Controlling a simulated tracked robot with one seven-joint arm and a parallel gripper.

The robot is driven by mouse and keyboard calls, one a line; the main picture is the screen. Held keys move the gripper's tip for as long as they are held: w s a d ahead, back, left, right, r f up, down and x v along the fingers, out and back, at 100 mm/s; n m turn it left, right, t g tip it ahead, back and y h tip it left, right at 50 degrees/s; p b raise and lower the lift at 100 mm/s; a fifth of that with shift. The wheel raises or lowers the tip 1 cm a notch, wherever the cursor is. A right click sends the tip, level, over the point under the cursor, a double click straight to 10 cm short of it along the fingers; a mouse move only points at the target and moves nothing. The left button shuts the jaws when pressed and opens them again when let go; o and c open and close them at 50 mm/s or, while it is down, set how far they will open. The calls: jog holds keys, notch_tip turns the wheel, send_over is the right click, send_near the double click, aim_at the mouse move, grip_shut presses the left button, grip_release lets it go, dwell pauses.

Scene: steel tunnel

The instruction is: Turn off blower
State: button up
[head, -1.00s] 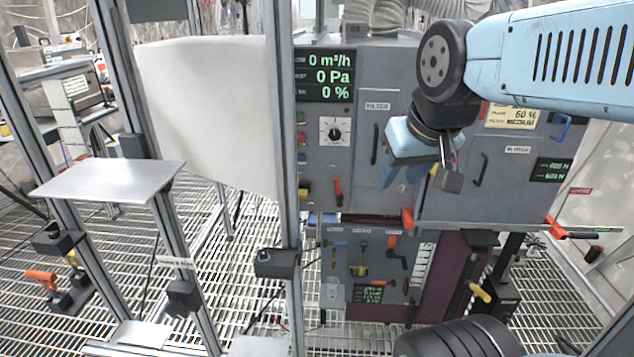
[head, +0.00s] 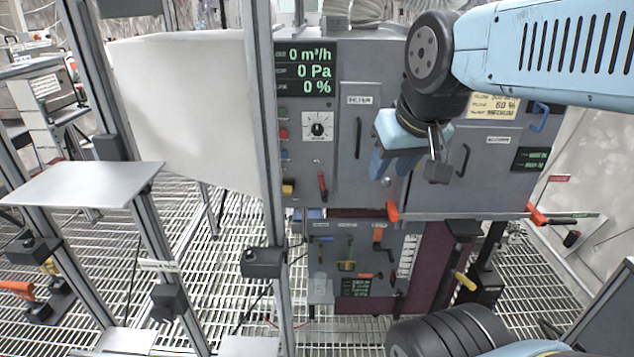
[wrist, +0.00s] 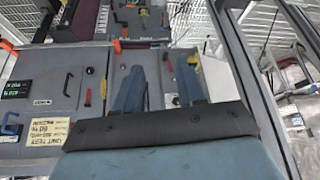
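The blower cabinet (head: 350,180) is grey, with a display (head: 306,68) reading 0 m³/h, 0 Pa and 0 %. A black knob (head: 317,128) sits on a white dial plate below the display. Red and green buttons line the left edge, partly cut by a post. A red lever (head: 322,186) hangs below the knob; it also shows in the wrist view (wrist: 167,63). My gripper (head: 389,168) is in front of the cabinet, right of the knob and lever. In the wrist view my gripper (wrist: 159,70) has two blue fingers apart, with nothing between them.
A metal post (head: 263,130) stands just left of the controls. An orange handle (head: 392,211) sticks out at the cabinet's lower edge, below my gripper. A tool panel (head: 330,258) is underneath. A white sheet (head: 185,110) and a small shelf (head: 85,184) are at left.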

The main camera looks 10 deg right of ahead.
jog(key=shift+w+a+f, duration=0.1)
jog(key=shift+w+f, duration=0.1)
jog(key=c, duration=0.3)
jog(key=w+a+f+m+g+y, duration=0.1)
jog(key=w+f, duration=0.1)
jog(key=w+a+f+m+g+y, duration=0.1)
jog(key=w+f+m, duration=0.1)
jog(key=f, duration=0.1)
jog(key=w+a+f+m+g+y, duration=0.1)
jog(key=w+f+m+y, duration=0.1)
jog(key=w, duration=0.1)
jog(key=shift+w+a+f+g, duration=0.1)
jog(key=shift+a+f+g, duration=0.1)
jog(key=shift+g, duration=0.2)
grip_shut()
jog(key=w+f+m+y, duration=0.5)
jog(key=w+f+m, duration=0.1)
jog(key=w, duration=0.2)
jog(key=w+d+f+m+t+y, duration=0.1)
jog(key=w+d+f+m+t, duration=0.9)
jog(key=w+d+m, duration=0.3)
jog(key=d+f+m, duration=0.1)
jog(key=d+m, duration=0.1)
jog(key=shift+f+m+t+y, duration=0.3)
jog(key=shift+f+m+y, duration=0.1)
